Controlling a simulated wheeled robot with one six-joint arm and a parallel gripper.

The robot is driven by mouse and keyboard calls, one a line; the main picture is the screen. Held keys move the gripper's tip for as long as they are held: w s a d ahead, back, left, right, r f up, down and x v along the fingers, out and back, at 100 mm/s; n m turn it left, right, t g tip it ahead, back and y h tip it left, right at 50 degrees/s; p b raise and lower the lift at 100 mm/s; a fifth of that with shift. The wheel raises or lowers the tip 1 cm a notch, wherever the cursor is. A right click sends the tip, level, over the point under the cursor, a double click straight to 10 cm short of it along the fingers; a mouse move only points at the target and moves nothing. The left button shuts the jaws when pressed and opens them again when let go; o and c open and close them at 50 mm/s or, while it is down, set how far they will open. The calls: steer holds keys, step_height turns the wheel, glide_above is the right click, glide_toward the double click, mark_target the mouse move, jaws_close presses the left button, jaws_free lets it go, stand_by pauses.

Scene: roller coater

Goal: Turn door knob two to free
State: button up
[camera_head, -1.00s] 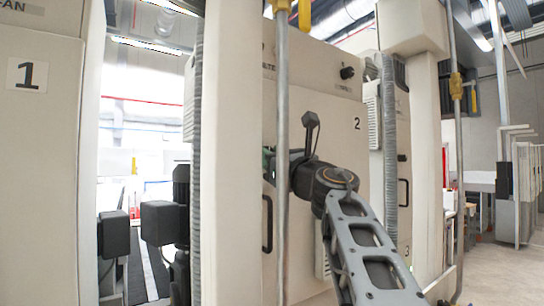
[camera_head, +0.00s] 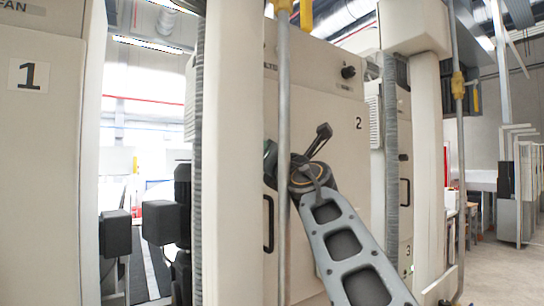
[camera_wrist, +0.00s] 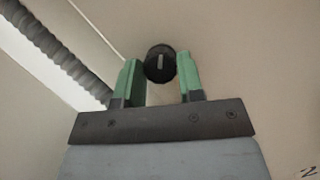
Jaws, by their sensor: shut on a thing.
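Door knob two (camera_wrist: 160,63) is a round black knob with a pale pointer line, on a cream panel. In the wrist view the line looks nearly upright in the picture. My gripper (camera_wrist: 160,75) has its green fingers on either side of the knob and is shut on it. The printed 2 (camera_wrist: 308,172) shows tilted in the lower right corner. In the head view my gripper (camera_head: 270,158) is at the panel marked 2 (camera_head: 358,123), partly behind a grey pole. The held knob is hidden there.
The upright grey pole (camera_head: 283,200) and a cream column (camera_head: 232,150) stand close to my arm. Another black knob (camera_head: 348,72) is higher on the machine. A dark door handle (camera_head: 267,222) is below my gripper. A ribbed hose (camera_wrist: 60,50) runs at the upper left.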

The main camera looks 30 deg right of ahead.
steer(key=shift+m, duration=0.6)
steer(key=o, duration=0.9)
steer(key=shift+n, duration=0.6)
